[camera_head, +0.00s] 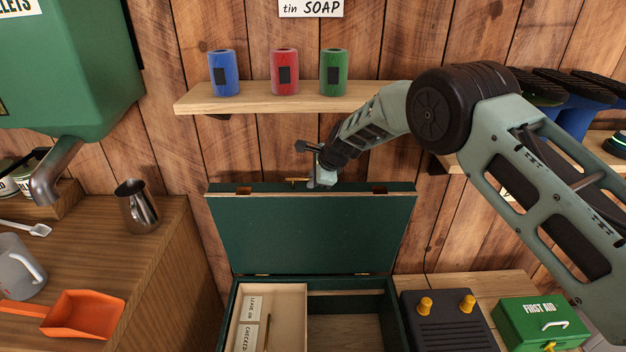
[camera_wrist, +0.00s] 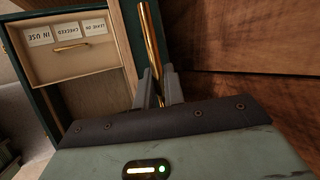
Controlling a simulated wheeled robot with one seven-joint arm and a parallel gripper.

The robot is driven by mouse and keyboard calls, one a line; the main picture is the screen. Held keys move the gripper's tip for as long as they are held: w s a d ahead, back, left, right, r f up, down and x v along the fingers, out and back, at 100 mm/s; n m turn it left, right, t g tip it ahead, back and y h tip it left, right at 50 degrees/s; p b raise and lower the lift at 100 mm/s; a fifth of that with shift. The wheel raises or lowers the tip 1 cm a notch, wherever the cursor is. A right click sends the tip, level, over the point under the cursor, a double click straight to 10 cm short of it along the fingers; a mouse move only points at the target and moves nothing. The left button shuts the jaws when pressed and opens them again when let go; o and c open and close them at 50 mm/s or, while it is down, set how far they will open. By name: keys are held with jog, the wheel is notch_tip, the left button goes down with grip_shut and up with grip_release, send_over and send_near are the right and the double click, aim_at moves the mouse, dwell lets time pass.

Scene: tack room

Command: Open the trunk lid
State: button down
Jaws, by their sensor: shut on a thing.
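The dark green trunk (camera_head: 395,318) stands at the bottom middle of the head view with its inside exposed. Its trunk lid (camera_head: 310,232) stands raised, roughly upright, hinged at the back edge in front of the plank wall. A brass handle (camera_head: 293,180) is at the lid's top edge. My gripper (camera_head: 316,180) is at that top edge, and the wrist view shows its fingers (camera_wrist: 158,88) closed around the brass handle (camera_wrist: 149,35). A pale tray (camera_head: 283,300) with labels sits in the trunk's left side; it also shows in the wrist view (camera_wrist: 95,65).
A shelf (camera_head: 265,99) with blue, red and green tins is above the lid. A counter (camera_head: 165,240) with a metal jug (camera_head: 138,208) and an orange scoop (camera_head: 85,312) is left. A dark box (camera_head: 440,320) and a green first aid box (camera_head: 540,323) are right of the trunk.

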jog(key=c, duration=1.5)
grip_release()
jog(key=shift+d, duration=0.1)
jog(key=shift+s, duration=0.1)
jog(key=b+v, duration=0.3)
jog(key=v, duration=0.9)
jog(key=shift+b, duration=0.35)
jog(key=shift+d, duration=0.1)
